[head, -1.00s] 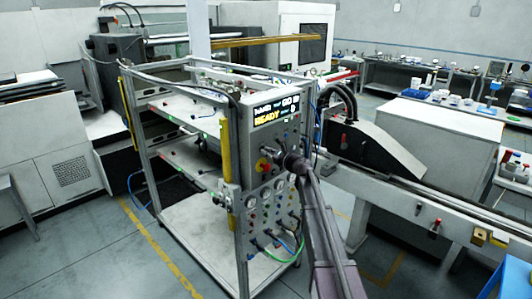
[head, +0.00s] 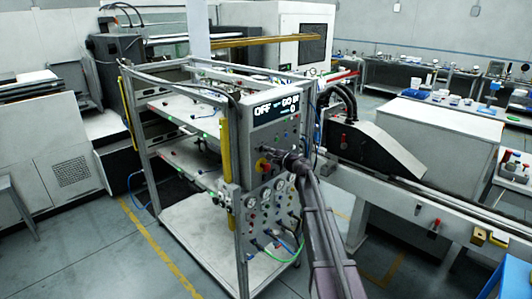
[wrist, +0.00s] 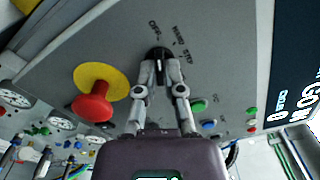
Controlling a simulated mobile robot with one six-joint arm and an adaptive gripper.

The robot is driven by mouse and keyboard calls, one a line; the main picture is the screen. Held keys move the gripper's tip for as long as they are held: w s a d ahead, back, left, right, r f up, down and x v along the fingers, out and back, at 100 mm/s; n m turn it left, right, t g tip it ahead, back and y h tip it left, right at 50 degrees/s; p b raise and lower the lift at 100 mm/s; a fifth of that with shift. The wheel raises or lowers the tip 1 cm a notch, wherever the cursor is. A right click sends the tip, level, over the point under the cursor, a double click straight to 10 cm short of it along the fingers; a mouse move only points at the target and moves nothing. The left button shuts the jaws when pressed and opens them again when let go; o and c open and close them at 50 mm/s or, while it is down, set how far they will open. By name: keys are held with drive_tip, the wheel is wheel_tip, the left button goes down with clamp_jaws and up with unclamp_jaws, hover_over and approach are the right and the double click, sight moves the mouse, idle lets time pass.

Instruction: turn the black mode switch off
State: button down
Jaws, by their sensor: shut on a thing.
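The black mode switch (wrist: 158,53) is on the grey control panel in the wrist view, under printed position labels that include "OFF". My gripper (wrist: 159,66) is shut on the switch, with a fingertip on each side of it. The fingers cover much of the knob, so its exact pointing direction is hard to read. In the head view my gripper (head: 278,158) is at the panel face and hides the switch.
A red emergency button on a yellow disc (wrist: 93,101) stands out close to the left of my fingers. Small green and blue buttons (wrist: 203,106) are close on the right. Gauges (head: 265,196) and hoses (head: 285,245) are lower on the panel.

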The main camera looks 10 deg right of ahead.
drive_tip(key=shift+s+a+n, duration=0.1)
drive_tip(key=shift+n, duration=0.3)
drive_tip(key=c, duration=0.8)
unclamp_jaws()
drive_tip(key=shift+o, duration=0.2)
drive_tip(key=shift+s+d, duration=0.3)
drive_tip(key=shift+s, duration=0.05)
drive_tip(key=v, duration=1.1)
